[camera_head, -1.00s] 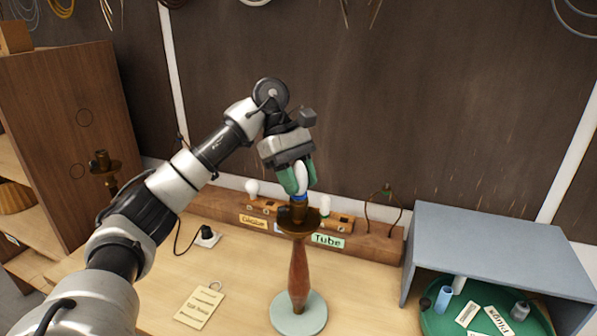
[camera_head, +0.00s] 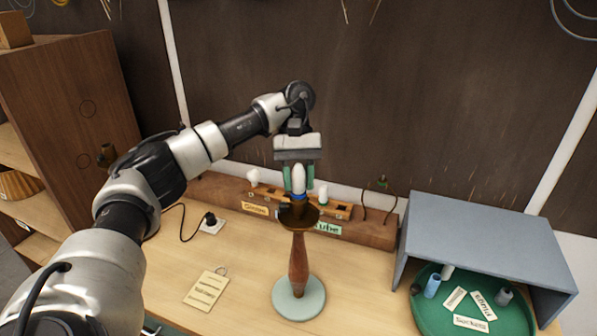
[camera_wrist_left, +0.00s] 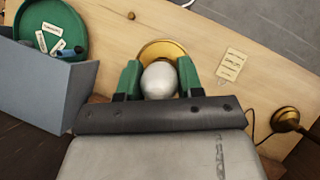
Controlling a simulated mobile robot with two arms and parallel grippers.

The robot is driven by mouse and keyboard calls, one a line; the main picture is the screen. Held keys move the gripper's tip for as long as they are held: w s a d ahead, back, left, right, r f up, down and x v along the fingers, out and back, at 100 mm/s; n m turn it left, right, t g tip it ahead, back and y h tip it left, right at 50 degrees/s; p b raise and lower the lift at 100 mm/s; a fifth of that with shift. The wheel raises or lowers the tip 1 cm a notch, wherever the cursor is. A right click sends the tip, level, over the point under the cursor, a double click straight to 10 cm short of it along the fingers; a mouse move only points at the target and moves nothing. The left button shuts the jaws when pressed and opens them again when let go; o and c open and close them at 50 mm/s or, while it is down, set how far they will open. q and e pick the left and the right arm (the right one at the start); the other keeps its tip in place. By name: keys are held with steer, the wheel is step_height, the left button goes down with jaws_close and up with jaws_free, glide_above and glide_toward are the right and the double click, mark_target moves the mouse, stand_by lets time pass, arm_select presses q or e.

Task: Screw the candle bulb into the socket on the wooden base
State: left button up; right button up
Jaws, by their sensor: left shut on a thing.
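The white candle bulb (camera_head: 299,178) stands upright over the socket (camera_head: 298,197), which shows a blue band, at the top of the turned wooden base (camera_head: 299,258). A brass cup (camera_head: 300,217) surrounds the socket, and a pale round foot (camera_head: 299,308) carries the base. My left gripper (camera_head: 298,184) comes from above, its green fingers shut on the bulb from both sides. The left wrist view shows the bulb's rounded top (camera_wrist_left: 160,81) between the fingers, above the brass cup (camera_wrist_left: 161,48). The bulb's lower end is hidden, so its thread depth cannot be told. My right gripper is not in view.
A wooden rack (camera_head: 375,232) with bulbs and labels stands just behind the lamp. A grey open-fronted box (camera_head: 490,235) at right shelters a green tray (camera_head: 430,318) with small parts. A tag (camera_head: 206,289) and a plug on a white outlet (camera_head: 212,224) lie left.

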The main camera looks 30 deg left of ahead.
arm_select(q)
steer(key=shift+d+m, duration=0.1)
steer(key=shift+m, duration=0.3)
steer(key=m+g+y, duration=0.1)
steer(key=m+y, duration=0.1)
steer(key=m, duration=0.2)
steer(key=shift+r+y, duration=0.1)
steer(key=shift+y, duration=0.2)
steer(key=m+y, duration=0.2)
steer(key=m, duration=0.2)
steer(key=shift+g, duration=0.3)
steer(key=o, duration=0.9)
steer(key=shift+o, duration=0.2)
